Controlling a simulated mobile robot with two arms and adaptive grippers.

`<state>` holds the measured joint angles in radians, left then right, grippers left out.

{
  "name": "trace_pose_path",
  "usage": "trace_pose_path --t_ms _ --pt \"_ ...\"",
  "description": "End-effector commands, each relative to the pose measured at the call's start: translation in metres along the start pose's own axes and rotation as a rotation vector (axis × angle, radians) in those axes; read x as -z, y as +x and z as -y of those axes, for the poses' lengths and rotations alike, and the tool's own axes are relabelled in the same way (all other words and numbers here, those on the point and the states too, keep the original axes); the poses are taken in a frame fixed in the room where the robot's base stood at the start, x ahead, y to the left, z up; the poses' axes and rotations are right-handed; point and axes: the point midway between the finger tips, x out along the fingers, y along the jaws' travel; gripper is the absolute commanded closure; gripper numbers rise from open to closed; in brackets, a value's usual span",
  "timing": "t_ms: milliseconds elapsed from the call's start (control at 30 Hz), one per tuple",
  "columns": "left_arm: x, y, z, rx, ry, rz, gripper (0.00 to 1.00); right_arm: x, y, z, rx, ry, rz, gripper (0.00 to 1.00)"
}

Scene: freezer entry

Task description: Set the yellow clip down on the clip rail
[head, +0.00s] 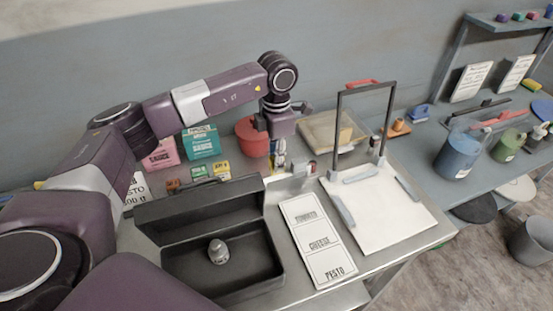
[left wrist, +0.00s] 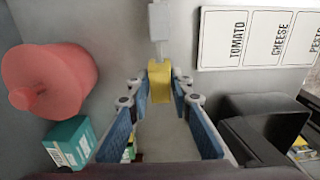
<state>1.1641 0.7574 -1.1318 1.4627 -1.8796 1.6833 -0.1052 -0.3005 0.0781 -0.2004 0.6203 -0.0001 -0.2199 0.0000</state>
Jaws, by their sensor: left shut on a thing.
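My left gripper (head: 278,160) points down over the back of the metal counter, between the red pot and the black-framed stand. In the left wrist view the gripper (left wrist: 160,82) is shut on the yellow clip (left wrist: 160,82), which sits between its blue-padded fingers. In the head view the clip is mostly hidden by the fingers. A small pale grey block on a thin stem (left wrist: 159,20) is just beyond the clip in the left wrist view; I cannot tell whether it is part of the clip rail, or whether the clip touches it. My right gripper is not in view.
A red pot (head: 252,138) and teal box (head: 201,141) stand left of the gripper. An open black case (head: 270,225) lies in front. A card reading tomato, cheese, pesto (head: 318,240) and a white board with a black frame (head: 385,215) are to the right.

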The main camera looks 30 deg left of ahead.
Motion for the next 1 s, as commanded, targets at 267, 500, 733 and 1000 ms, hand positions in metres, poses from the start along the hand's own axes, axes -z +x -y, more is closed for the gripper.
trace_pose_path --t_ms 267,500,733,1000 --pt "0.000 0.001 0.000 0.000 0.000 0.000 0.97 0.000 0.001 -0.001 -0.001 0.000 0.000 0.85" --pt "0.000 0.007 0.000 0.000 0.000 -0.001 0.97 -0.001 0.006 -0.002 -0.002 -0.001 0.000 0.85" --pt "0.000 0.013 0.000 0.000 0.000 -0.001 0.97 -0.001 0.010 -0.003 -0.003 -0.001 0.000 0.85" --pt "0.000 0.020 0.000 0.000 0.000 -0.001 0.97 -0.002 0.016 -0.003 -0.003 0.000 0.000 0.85"
